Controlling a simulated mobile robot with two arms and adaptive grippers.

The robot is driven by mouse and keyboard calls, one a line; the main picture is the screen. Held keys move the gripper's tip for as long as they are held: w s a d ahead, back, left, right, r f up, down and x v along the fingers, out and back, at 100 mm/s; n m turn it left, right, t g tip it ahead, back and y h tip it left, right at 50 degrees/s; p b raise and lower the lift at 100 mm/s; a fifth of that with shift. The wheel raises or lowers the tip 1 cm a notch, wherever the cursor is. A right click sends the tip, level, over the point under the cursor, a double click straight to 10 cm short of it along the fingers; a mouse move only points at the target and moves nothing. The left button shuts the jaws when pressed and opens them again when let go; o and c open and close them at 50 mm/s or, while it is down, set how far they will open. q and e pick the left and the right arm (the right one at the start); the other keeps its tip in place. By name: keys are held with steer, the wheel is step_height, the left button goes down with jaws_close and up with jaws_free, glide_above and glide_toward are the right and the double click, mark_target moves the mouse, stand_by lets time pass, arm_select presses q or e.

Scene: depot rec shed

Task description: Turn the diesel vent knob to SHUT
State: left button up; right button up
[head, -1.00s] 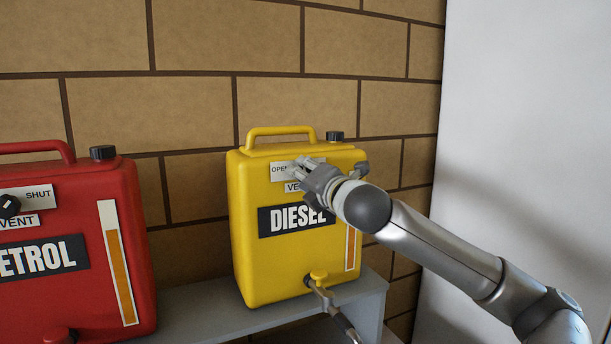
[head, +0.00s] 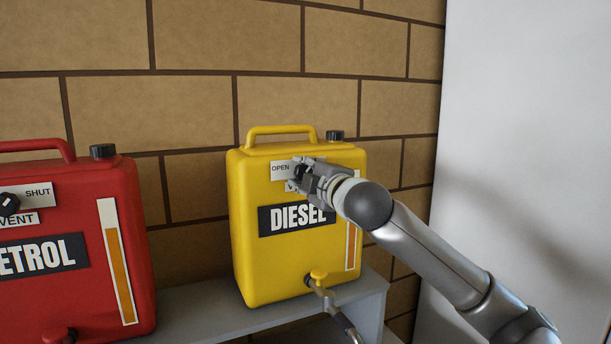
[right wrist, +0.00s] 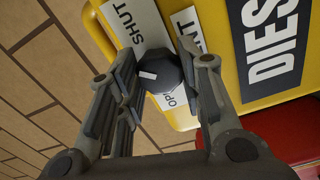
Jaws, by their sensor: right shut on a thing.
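The yellow diesel can (head: 250,220) stands upright at the centre of the head view. My right gripper (head: 303,176) is shut on the knob. In the right wrist view its two fingers (right wrist: 158,82) flank the knob (right wrist: 158,68). The knob's white mark points to that picture's left, between SHUT (right wrist: 124,27) and OPEN (right wrist: 174,98). My left gripper is not in view.
A red petrol can (head: 90,205) with its own vent knob (head: 9,203) stands at the left. Both cans are on a grey shelf (head: 200,308). A tap (head: 320,284) with a hose juts from the diesel can's lower front. A brick wall is close behind.

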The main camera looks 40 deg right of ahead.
steer(key=shift+f+m, duration=0.1)
steer(key=shift+m, duration=0.6)
steer(key=o, duration=1)
steer(key=shift+o, duration=0.2)
steer(key=v, duration=1.2)
